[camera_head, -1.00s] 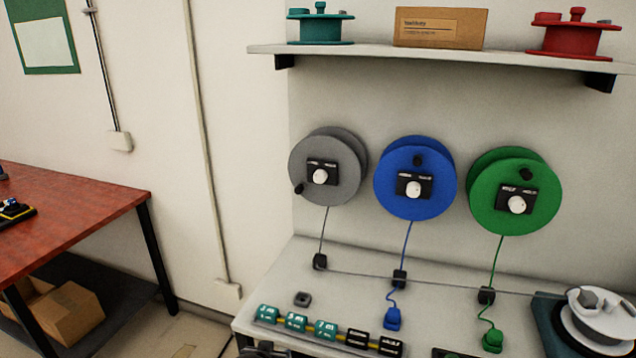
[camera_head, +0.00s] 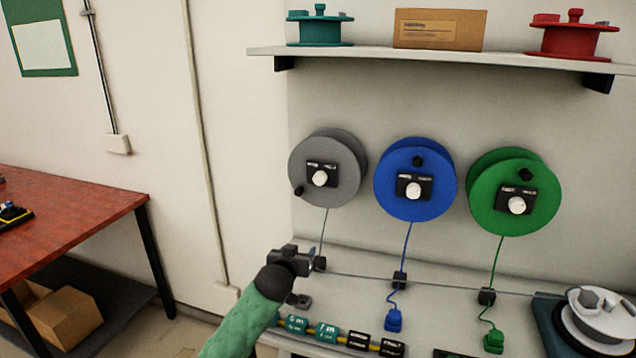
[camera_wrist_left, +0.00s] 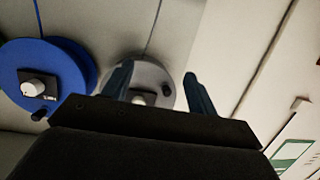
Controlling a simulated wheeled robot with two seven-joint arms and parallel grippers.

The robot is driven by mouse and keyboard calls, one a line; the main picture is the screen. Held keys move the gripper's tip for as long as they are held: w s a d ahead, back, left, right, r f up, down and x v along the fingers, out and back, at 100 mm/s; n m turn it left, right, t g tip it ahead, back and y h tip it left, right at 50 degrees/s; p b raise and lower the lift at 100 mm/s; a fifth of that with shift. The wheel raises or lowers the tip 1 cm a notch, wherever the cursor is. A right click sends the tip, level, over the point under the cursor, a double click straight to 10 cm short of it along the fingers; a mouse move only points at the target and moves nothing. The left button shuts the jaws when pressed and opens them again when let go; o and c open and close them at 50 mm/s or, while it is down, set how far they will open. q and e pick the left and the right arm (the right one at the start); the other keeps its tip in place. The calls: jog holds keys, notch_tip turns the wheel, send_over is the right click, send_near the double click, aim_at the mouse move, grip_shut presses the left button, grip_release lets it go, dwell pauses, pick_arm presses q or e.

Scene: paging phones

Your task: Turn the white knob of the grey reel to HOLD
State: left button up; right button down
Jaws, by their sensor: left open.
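The grey reel (camera_head: 345,180) is mounted on the wall at the left of a row of three reels. Its white knob (camera_head: 320,178) sits on a small black label plate on the reel's face; the lettering is too small to read. My left gripper (camera_head: 312,256) is below the grey reel, apart from it, near its hanging cord. In the left wrist view the open fingers (camera_wrist_left: 155,82) frame the grey reel (camera_wrist_left: 152,75), and the white knob (camera_wrist_left: 138,99) shows partly behind the gripper body. My right gripper is not in view.
A blue reel (camera_head: 415,205) and a green reel (camera_head: 485,205) hang to the right. A shelf (camera_head: 375,51) runs above. A line with black guides crosses the bench (camera_head: 440,320) below. A red table (camera_head: 80,210) stands at left.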

aim_at(319, 180)
pick_arm(q)
jog(key=w+d+r+m+t+h, duration=0.1)
jog(key=w+r, duration=0.3)
jog(key=r, duration=0.3)
jog(key=w+d+r+t+h, duration=0.1)
jog(key=w+d+r+t, duration=0.1)
jog(key=w+r, duration=0.35)
jog(key=w+p, duration=0.1)
jog(key=w+d+r, duration=0.1)
jog(key=w, duration=0.1)
jog(key=w+d+r+p, duration=0.1)
jog(key=w, duration=0.1)
jog(key=shift+p, duration=0.3)
jog(key=shift+w+d+f, duration=0.2)
jog(key=shift+w, duration=0.45)
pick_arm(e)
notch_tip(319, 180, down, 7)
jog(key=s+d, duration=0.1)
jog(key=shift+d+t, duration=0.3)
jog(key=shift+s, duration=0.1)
pick_arm(q)
jog(key=c, duration=1)
